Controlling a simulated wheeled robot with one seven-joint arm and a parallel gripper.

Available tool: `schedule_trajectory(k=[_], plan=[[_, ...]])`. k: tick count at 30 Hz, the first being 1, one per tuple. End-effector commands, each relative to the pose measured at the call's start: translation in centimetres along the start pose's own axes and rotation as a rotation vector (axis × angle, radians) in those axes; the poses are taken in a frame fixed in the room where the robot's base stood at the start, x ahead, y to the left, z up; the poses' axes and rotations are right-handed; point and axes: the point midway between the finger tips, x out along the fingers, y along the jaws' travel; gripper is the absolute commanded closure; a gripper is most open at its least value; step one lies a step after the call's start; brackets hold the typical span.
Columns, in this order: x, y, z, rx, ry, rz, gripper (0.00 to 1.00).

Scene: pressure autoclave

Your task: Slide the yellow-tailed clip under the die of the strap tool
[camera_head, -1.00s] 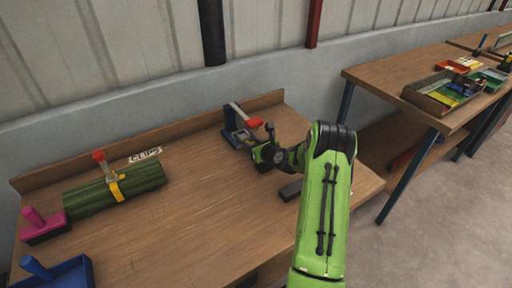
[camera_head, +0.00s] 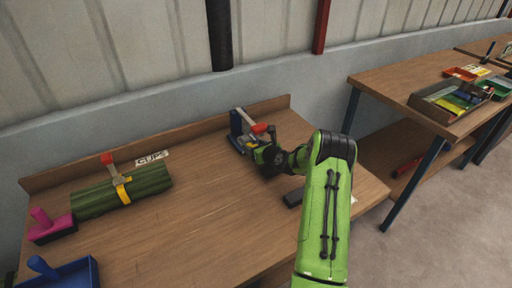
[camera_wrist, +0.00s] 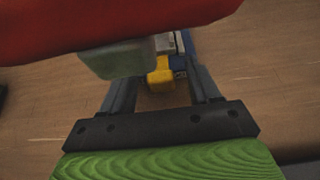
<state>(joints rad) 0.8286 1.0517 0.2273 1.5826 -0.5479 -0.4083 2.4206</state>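The strap tool (camera_head: 236,125) stands at the back right of the near bench, with a blue base, a grey arm and a red handle (camera_head: 259,128). In the wrist view the red handle (camera_wrist: 110,25) crosses the top, with a grey-green block below it. The clip's yellow tail (camera_wrist: 160,72) shows between my fingers, next to the tool's blue base; its far end is hidden. My gripper (camera_wrist: 163,78) is low at the tool's front. Its fingers stand either side of the yellow tail with gaps visible, so it looks open. The left fingertip is partly hidden by the block.
A green bundle (camera_head: 90,200) with a yellow strap lies at the left, near a "CLIPS" label (camera_head: 152,158). Pink (camera_head: 48,230) and blue (camera_head: 65,278) handled items stand front left. The bench middle is clear.

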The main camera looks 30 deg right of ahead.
Motion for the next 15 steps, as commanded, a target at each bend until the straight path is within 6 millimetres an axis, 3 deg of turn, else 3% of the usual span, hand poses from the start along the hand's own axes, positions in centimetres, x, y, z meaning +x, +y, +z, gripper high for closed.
schedule_trajectory(k=[8, 11, 15], plan=[[-0.3, 0.0, 0.0, 0.000, 0.001, 0.000, 0.39], [-1.7, -0.1, 0.1, 0.003, 0.002, -0.001, 0.39], [-5.5, -0.2, 0.1, 0.005, 0.003, -0.003, 0.39]])
